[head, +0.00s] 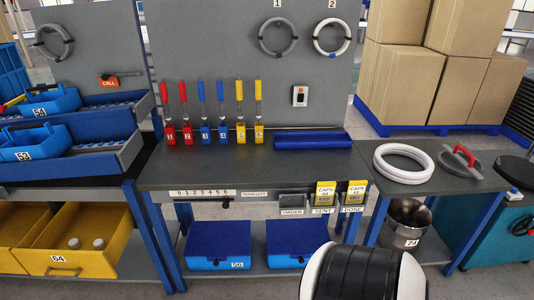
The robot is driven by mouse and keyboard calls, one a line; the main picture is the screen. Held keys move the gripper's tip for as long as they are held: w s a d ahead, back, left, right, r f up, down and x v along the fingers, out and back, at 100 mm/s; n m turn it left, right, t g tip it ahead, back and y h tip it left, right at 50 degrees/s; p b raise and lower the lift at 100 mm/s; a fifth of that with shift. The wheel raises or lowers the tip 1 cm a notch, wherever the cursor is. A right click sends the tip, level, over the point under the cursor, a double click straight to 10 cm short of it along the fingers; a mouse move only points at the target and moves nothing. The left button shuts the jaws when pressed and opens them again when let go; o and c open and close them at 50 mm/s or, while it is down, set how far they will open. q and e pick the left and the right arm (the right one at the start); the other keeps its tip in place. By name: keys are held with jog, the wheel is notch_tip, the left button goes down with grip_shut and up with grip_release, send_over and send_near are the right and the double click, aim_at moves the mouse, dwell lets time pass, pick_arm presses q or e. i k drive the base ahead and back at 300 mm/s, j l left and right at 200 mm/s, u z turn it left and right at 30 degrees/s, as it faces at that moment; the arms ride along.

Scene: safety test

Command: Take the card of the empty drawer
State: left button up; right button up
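Two yellow cards hang at the front edge of the grey bench, a left card (325,192) and a right card (356,191). Both read CAPS with a small number; the left looks like 64, the right is too small to read surely. They stand above the SENT holder (321,211) and the DONE holder (352,209). The ORDER holder (292,211) shows no card. At lower left, an open yellow drawer (85,262) marked 64 holds two pale round pieces. The yellow drawer (22,222) beside it shows nothing inside, but is partly cut off. Neither gripper is in view.
A black ribbed part with white ends, likely my own arm, fills the bottom right centre. Blue boxes (218,240) stand under the bench. A side table (430,180) bears a white ring. Red, blue and yellow-handled tools stand at the bench back; the front top is clear.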

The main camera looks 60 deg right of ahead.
aim_at(356, 189)
jog(key=z, duration=2.7)
